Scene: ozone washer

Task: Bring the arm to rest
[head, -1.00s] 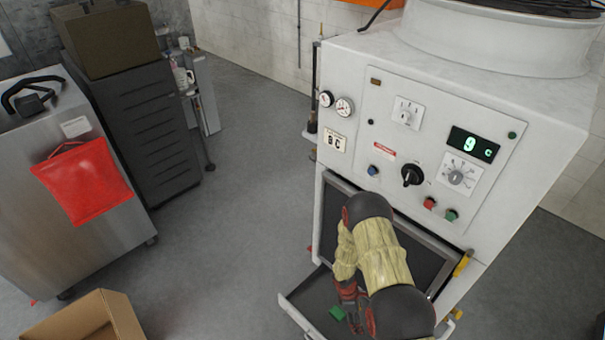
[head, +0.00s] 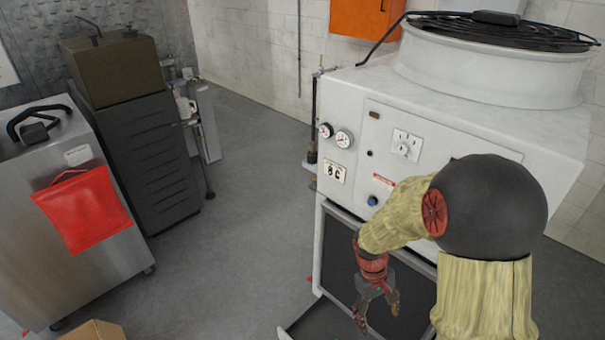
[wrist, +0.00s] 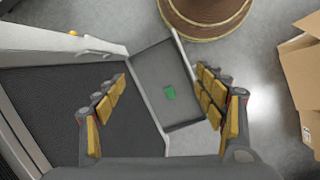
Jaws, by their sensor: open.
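My gripper (head: 376,312) is in front of the white ozone washer (head: 345,100), over its lowered front door or tray. In the wrist view my gripper (wrist: 160,105) has its two yellow-padded fingers spread wide with nothing between them. A small green block (wrist: 170,92) lies on the grey open tray (wrist: 150,65) below, apart from the fingers. My arm covers the right part of the washer's control panel.
A steel cabinet (head: 65,260) with a red pouch (head: 85,210) and a dark drawer unit (head: 150,165) stand at the left. A cardboard box (head: 92,331) sits on the floor at the bottom left. The grey floor between is clear.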

